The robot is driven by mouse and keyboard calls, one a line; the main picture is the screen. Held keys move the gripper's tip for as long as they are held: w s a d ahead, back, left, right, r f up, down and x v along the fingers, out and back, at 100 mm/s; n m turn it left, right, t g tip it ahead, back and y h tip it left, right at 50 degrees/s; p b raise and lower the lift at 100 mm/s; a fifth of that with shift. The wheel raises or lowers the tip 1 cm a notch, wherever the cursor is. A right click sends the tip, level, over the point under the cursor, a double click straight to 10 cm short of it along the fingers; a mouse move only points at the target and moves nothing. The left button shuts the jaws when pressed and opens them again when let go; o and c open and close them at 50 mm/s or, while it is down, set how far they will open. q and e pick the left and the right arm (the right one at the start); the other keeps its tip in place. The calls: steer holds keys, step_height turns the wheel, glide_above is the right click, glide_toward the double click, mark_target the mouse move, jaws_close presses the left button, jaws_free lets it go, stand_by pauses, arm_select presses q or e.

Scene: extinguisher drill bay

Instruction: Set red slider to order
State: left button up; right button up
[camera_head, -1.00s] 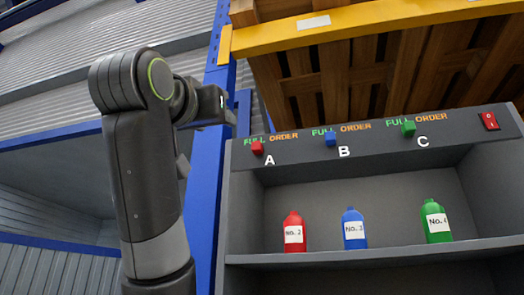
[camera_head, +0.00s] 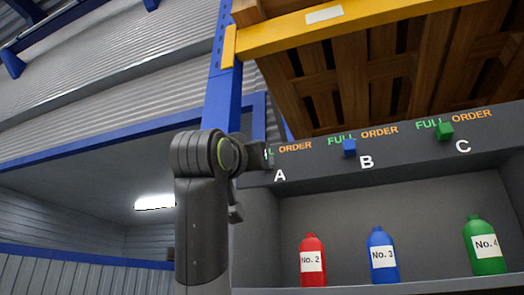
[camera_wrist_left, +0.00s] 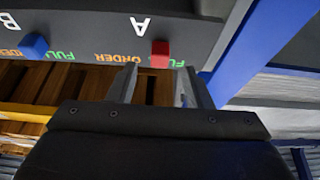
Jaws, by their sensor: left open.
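The red slider (camera_wrist_left: 160,54) sits on the dark panel above letter A (camera_head: 280,175), partly covering the green FULL label, with the orange ORDER label (camera_wrist_left: 120,57) beside it. The wrist view shows it upside down. In the head view my left gripper (camera_head: 258,156) is at the panel's left end and hides the red slider. In the wrist view my left gripper (camera_wrist_left: 158,86) is open and empty. Its two fingers are apart, and the slider shows just past the tips, roughly between them. I cannot tell whether they touch it. My right gripper is not in view.
The blue slider (camera_head: 349,147) and green slider (camera_head: 444,131) are to the right on the same panel. Red, blue and green bottles (camera_head: 382,258) stand on the shelf below. A blue post (camera_head: 222,98) is close by, and a yellow beam (camera_head: 345,22) is above.

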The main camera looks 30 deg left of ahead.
arm_select(q)
steer(key=p+x, duration=0.3)
steer(key=x, duration=0.2)
steer(key=shift+w+a+r, duration=0.1)
steer(key=shift+r, duration=0.15)
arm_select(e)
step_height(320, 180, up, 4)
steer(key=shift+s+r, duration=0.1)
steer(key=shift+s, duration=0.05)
arm_select(q)
steer(key=shift+c, duration=0.3)
jaws_close()
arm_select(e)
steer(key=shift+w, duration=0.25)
